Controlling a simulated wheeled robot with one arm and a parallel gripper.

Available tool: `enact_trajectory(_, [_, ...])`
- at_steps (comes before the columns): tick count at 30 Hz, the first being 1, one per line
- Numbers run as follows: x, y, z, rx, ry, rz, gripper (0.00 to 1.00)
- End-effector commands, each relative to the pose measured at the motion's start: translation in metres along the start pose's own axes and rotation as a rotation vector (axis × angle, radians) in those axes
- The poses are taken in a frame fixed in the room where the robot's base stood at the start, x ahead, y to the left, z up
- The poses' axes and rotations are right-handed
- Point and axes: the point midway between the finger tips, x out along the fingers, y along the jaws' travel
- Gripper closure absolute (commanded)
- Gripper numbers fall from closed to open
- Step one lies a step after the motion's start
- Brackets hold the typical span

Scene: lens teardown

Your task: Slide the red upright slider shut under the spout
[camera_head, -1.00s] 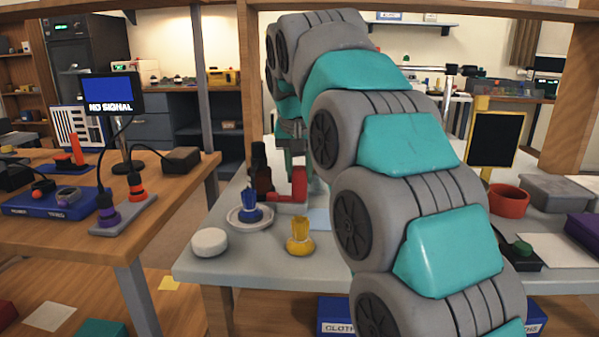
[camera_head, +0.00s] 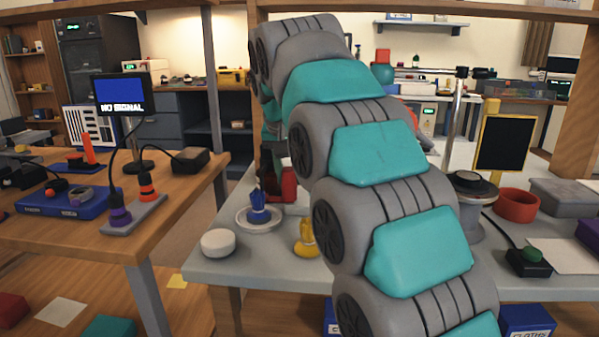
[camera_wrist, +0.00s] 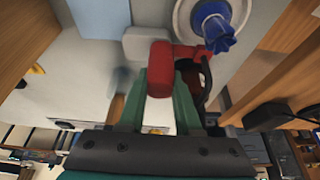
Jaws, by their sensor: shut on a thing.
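The red upright slider (camera_head: 288,184) stands on the grey bench, partly hidden behind my arm. In the wrist view its red block (camera_wrist: 160,62) sits between the green fingertips of my gripper (camera_wrist: 160,80), which is shut on it. A red part runs from the block toward a dark curved piece (camera_wrist: 207,82). A dark brown object (camera_head: 267,165) stands close behind the slider in the head view. I cannot clearly make out the spout. My fingertips are hidden by the arm in the head view.
A blue faceted piece (camera_head: 258,206) stands on a white dish (camera_head: 274,223) just left of the slider. A yellow piece (camera_head: 306,240) and a white puck (camera_head: 218,242) are nearer the bench's front. A red bowl (camera_head: 517,204) is at right.

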Motion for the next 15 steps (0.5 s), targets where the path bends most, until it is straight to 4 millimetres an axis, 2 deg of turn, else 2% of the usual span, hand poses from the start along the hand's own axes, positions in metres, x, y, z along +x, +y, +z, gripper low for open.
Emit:
enact_trajectory(4, [-0.0004,-0.0039,0.0002,-0.004,0.004,-0.007,1.00])
enact_trajectory(5, [-0.0004,-0.0040,0.0002,-0.004,0.004,-0.007,0.67])
enact_trajectory(12, [-0.0003,-0.0033,0.0001,-0.004,0.003,-0.006,0.40])
enact_trajectory(15, [-0.0003,-0.0029,0.0000,-0.003,0.003,-0.006,0.38])
